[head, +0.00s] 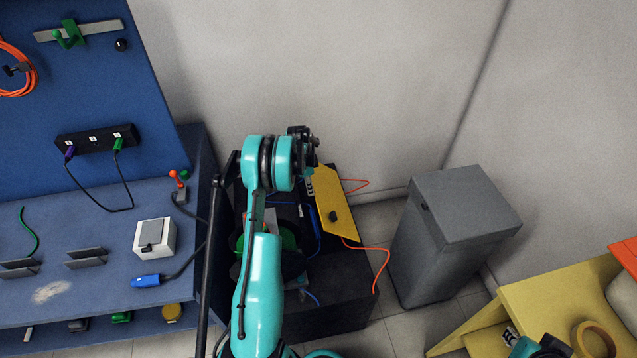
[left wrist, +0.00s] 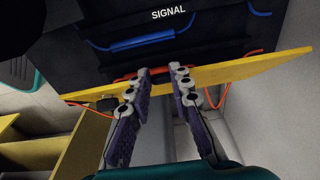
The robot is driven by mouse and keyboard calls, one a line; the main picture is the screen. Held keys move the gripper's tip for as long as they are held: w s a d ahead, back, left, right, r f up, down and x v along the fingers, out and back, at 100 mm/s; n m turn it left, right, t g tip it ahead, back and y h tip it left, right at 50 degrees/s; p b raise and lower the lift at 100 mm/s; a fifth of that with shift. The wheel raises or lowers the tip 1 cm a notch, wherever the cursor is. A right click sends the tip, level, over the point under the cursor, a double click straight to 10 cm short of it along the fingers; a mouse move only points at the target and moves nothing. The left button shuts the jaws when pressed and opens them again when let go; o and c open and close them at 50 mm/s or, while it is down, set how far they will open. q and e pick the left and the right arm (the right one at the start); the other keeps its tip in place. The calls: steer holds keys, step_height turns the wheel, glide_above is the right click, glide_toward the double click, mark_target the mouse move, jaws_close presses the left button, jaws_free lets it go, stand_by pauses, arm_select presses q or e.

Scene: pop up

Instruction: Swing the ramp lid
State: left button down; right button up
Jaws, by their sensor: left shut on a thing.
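The yellow panel, which looks like the ramp lid (head: 335,205), stands tilted over the right side of a dark box (head: 345,285). A small dark knob sits on its face. In the left wrist view the lid (left wrist: 255,66) shows nearly edge-on as a long yellow strip. My left gripper (head: 309,150) is at the lid's far end in the head view. Its two fingers (left wrist: 162,76) meet the lid's edge, with a small gap between the tips. A red bar shows by the fingertips. My right gripper (head: 511,336) is partly cut off at the bottom right, over yellow furniture.
A blue workbench (head: 80,225) with a pegboard, a white box (head: 155,238) and cables is at left. A grey bin (head: 450,225) stands right of the dark box. An orange cable (head: 377,252) trails from the lid. Yellow furniture (head: 555,290) is at lower right.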

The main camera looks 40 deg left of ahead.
arm_select(q)
steer(key=shift+s+a+f, duration=0.55)
steer(key=shift+s+f, duration=0.05)
steer(key=shift+f, duration=0.05)
steer(key=c, duration=1.4)
jaws_free()
steer(key=shift+o, duration=0.2)
step_height(320, 180, up, 12)
steer(key=s+a, duration=0.1)
steer(key=shift+s, duration=0.1)
